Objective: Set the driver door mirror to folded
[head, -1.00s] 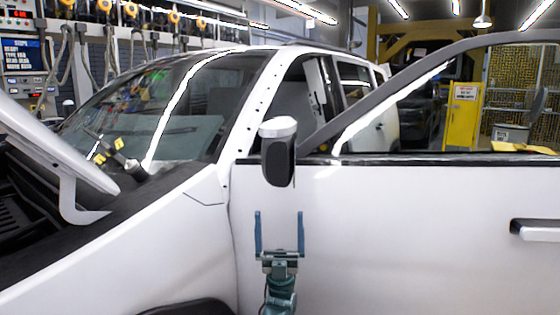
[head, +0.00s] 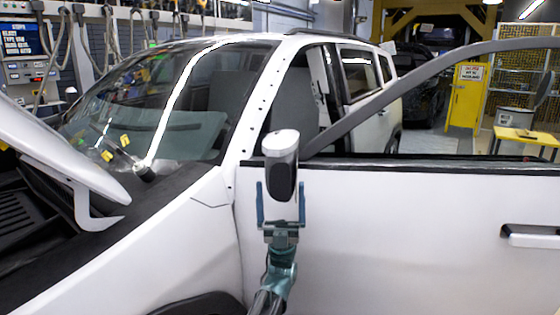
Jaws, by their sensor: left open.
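The driver door mirror (head: 281,150) is a white cap with a dark oval face, standing out at the front of the door's window line. The white driver door (head: 400,235) is swung open. My left gripper (head: 280,187) points up from below with its two blue fingers spread on either side of the mirror's lower part. The fingers are open; I cannot tell whether they touch the mirror. My right gripper is not in view.
The raised hood (head: 60,150) is at the left. The door handle (head: 530,235) is at the right edge. A yellow cabinet (head: 466,105) and a yellow table (head: 525,136) stand in the background, behind the door.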

